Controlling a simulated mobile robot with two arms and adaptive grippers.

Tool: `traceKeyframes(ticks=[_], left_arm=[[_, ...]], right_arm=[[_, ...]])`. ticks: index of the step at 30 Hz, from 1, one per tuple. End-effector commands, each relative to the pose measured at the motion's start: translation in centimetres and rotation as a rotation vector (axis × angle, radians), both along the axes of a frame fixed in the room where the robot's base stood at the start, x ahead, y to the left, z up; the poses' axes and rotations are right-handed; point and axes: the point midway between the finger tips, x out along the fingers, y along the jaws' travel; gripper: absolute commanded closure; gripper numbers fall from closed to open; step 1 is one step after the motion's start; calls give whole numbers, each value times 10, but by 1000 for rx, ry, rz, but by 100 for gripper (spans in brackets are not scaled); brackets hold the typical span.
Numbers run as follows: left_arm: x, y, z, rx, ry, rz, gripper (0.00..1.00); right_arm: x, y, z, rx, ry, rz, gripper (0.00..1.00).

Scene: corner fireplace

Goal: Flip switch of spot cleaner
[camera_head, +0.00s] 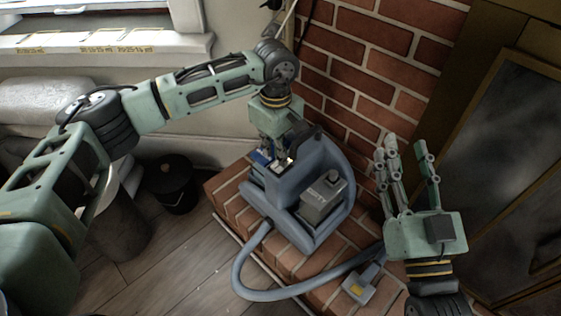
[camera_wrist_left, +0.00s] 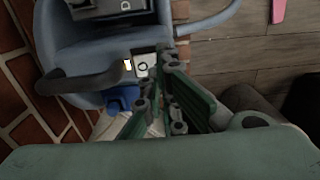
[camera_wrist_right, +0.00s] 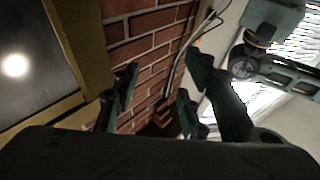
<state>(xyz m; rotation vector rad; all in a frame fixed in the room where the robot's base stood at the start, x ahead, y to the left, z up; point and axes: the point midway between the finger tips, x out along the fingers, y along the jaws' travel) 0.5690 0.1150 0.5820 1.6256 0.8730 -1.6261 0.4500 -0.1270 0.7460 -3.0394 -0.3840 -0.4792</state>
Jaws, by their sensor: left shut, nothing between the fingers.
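The spot cleaner (camera_head: 320,158) is a blue-grey machine with a grey tank, standing on the brick hearth. A white switch panel with a round mark (camera_wrist_left: 142,65) and a small yellowish patch shows on it in the left wrist view, where the cleaner body (camera_wrist_left: 75,45) fills the upper left. My left gripper (camera_head: 272,158) is shut and empty, pointing down at the cleaner's upper left side. Its fingertips (camera_wrist_left: 158,85) are just beside the switch panel; I cannot tell whether they touch it. My right gripper (camera_head: 407,150) is open and empty, raised to the right of the cleaner.
The cleaner's hose (camera_head: 262,293) loops over the hearth edge to a nozzle (camera_head: 362,283) on the bricks (camera_head: 228,190). A brick wall (camera_head: 370,75) stands close behind. A dark round bin (camera_head: 172,185) is on the floor at left.

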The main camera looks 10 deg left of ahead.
Motion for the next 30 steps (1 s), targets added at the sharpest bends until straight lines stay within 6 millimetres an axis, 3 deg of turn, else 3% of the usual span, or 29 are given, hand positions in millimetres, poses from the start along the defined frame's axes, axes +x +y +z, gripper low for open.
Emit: traceKeyframes(ticks=[30], left_arm=[[0, 0, 28, 0, 0, 0, 100]], right_arm=[[5, -10, -80, -103, 393, -24, 60]])
